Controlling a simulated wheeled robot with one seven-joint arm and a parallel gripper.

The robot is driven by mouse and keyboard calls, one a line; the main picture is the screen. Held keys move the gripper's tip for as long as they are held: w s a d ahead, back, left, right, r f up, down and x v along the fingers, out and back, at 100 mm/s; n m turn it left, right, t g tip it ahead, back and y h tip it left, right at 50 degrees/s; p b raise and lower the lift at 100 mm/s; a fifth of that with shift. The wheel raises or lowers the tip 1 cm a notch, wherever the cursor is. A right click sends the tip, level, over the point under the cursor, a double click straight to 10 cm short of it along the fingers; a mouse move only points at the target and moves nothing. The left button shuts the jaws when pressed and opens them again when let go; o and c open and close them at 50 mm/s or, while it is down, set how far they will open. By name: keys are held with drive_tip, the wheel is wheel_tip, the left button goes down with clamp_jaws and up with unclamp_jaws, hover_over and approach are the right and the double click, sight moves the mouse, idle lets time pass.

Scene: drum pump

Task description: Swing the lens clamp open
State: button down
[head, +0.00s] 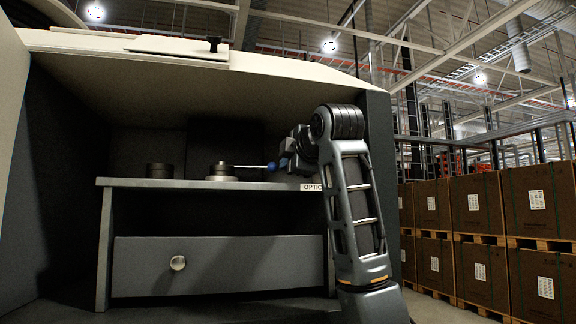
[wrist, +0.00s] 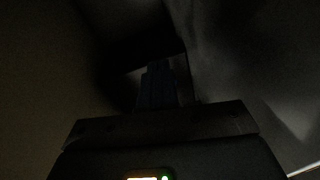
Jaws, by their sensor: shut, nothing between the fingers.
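The lens clamp appears to be the low round metal piece (head: 222,172) on the shelf inside the housing. A thin bright lever (head: 249,166) runs right from it, roughly level, to a small blue knob (head: 271,167). My gripper (head: 284,161) is at the knob's right end, very close to it; whether they touch I cannot tell. In the dark wrist view my gripper (wrist: 167,82) points away from the camera with its fingers together, and no clamp or knob can be made out there.
A dark round piece (head: 160,170) stands left of the clamp on the shelf (head: 125,182). Below is a drawer (head: 220,265) with a round knob (head: 178,263). The housing's side walls and roof (head: 180,95) enclose the shelf. Stacked boxes (head: 480,215) stand outside on the right.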

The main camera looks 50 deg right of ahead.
drive_tip(key=b+v, duration=0.1)
drive_tip(key=v, duration=0.6)
drive_tip(key=shift+s+b, duration=0.15)
drive_tip(key=shift+b, duration=0.25)
